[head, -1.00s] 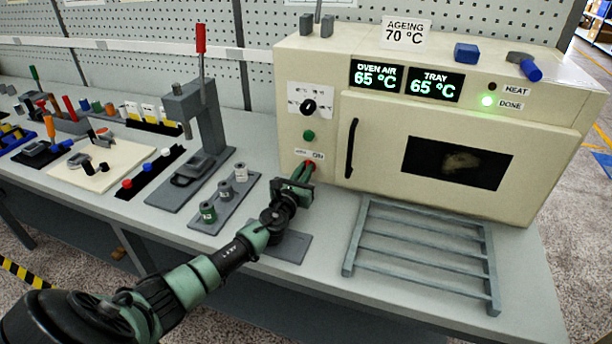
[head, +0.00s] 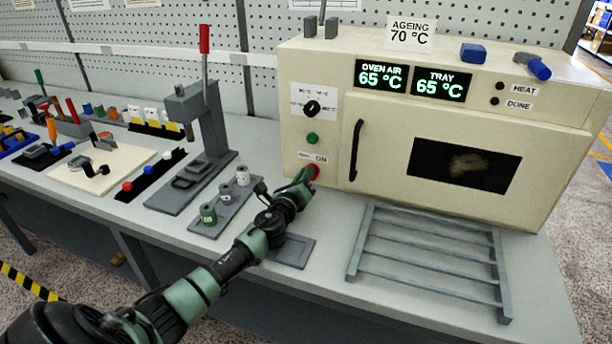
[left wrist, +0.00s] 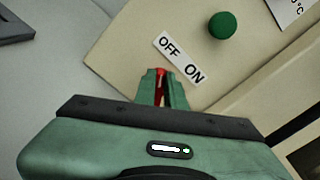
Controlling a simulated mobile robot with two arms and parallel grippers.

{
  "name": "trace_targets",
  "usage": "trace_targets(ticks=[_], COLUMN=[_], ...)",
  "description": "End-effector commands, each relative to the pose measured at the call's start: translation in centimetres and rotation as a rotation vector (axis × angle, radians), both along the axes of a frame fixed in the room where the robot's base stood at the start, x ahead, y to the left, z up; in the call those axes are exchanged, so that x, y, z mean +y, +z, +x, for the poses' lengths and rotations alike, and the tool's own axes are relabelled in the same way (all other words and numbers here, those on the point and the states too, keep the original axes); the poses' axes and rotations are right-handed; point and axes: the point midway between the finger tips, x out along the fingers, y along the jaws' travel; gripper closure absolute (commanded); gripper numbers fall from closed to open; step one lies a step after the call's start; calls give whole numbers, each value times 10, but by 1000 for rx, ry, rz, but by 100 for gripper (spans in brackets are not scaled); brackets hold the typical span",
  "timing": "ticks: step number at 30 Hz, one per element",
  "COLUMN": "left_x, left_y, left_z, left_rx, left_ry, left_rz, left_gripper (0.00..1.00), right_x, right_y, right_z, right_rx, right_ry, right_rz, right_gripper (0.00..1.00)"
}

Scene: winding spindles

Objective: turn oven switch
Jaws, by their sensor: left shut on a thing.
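The oven (head: 455,170) is a cream box at the right of the bench in the head view. Its red switch (head: 314,172) sits low on the left of the front, below a green button (head: 312,139). My left gripper (head: 309,175) is at the switch, its fingers shut around the red part. In the left wrist view the red switch (left wrist: 161,84) shows between the green fingertips (left wrist: 163,88), next to the OFF/ON label (left wrist: 181,59). The fingers hide most of the switch, so its exact position cannot be told. My right gripper is not in view.
A black knob (head: 312,107) is above the green button. The displays (head: 411,80) read 65 °C. The HEAT and DONE lamps (head: 495,101) look dark. A grey rack (head: 428,262) lies before the oven. A lever press (head: 203,120) and spindle holder (head: 225,207) stand left of my arm.

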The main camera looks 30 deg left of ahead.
Motion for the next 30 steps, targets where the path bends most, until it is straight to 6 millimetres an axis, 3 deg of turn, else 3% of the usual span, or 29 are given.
trace_targets(ticks=[13, 15, 16, 26, 30], left_x=[0, 0, 0, 0, -4], left_y=[0, 0, 0, 0, -1], left_z=[0, 0, 0, -2, -15], left_rx=[-2, -2, -2, -2, -2], left_ry=[1, 1, 1, 0, -1], left_rz=[-13, -13, -12, -10, -8], left_gripper=[100, 72, 67, 67, 67], right_x=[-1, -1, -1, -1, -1], right_y=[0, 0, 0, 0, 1], right_z=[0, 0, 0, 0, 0], right_rx=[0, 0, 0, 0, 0], right_ry=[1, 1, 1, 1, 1], right_rz=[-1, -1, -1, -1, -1], right_gripper=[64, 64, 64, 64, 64])
